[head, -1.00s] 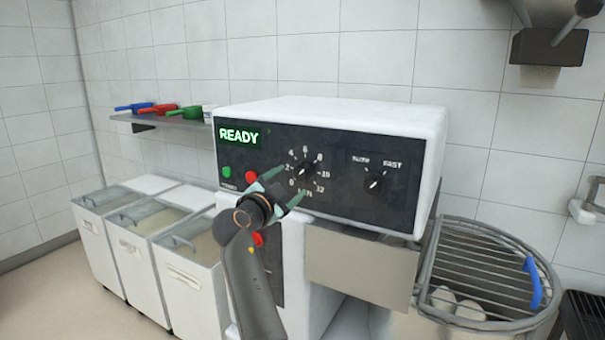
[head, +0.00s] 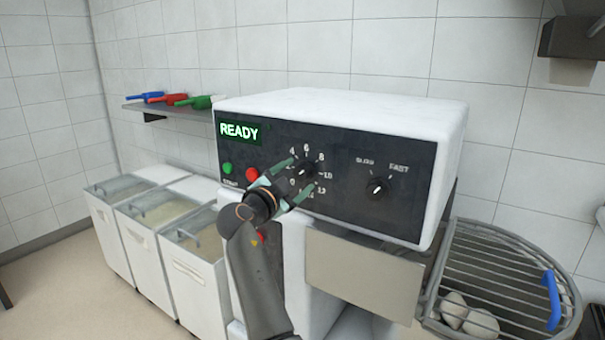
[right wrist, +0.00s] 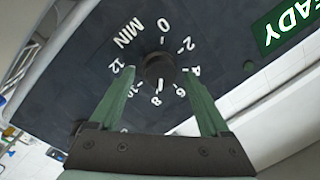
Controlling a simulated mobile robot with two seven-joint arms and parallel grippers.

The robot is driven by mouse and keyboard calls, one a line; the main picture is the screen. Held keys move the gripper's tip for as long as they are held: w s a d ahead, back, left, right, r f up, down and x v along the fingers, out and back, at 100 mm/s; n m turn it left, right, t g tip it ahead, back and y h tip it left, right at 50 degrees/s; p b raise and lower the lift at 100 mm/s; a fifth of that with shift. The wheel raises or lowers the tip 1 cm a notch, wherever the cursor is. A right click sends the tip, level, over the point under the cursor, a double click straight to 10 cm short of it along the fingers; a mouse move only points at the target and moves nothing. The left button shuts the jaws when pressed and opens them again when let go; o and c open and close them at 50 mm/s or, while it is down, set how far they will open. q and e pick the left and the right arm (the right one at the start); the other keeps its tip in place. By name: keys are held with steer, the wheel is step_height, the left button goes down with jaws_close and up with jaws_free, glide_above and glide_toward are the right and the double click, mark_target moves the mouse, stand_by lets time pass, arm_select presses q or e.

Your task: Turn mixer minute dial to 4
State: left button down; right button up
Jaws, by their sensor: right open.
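The minute dial (head: 308,169) is a small black knob on the mixer's dark control panel, ringed by white numbers from 0 to 12. My right gripper (head: 302,174) is open at the panel, its green fingers reaching to the dial. In the right wrist view the dial (right wrist: 159,69) sits between the tips of the open right gripper (right wrist: 160,73), with gaps on both sides. A pale mark on the knob there lies on the side of the 8, but I cannot read the setting surely. My left gripper is not in view.
A green READY display (head: 239,132), a green button (head: 227,168), a red button (head: 252,174) and a speed dial (head: 377,188) share the panel. A wire-guarded bowl (head: 500,262) stands at the right. White bins (head: 190,278) stand at the left, below a shelf of scoops.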

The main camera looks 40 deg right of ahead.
steer(key=shift+w+d, duration=0.1)
steer(key=shift+d, duration=0.1)
steer(key=shift+c, duration=0.2)
jaws_close()
stand_by(0.6)
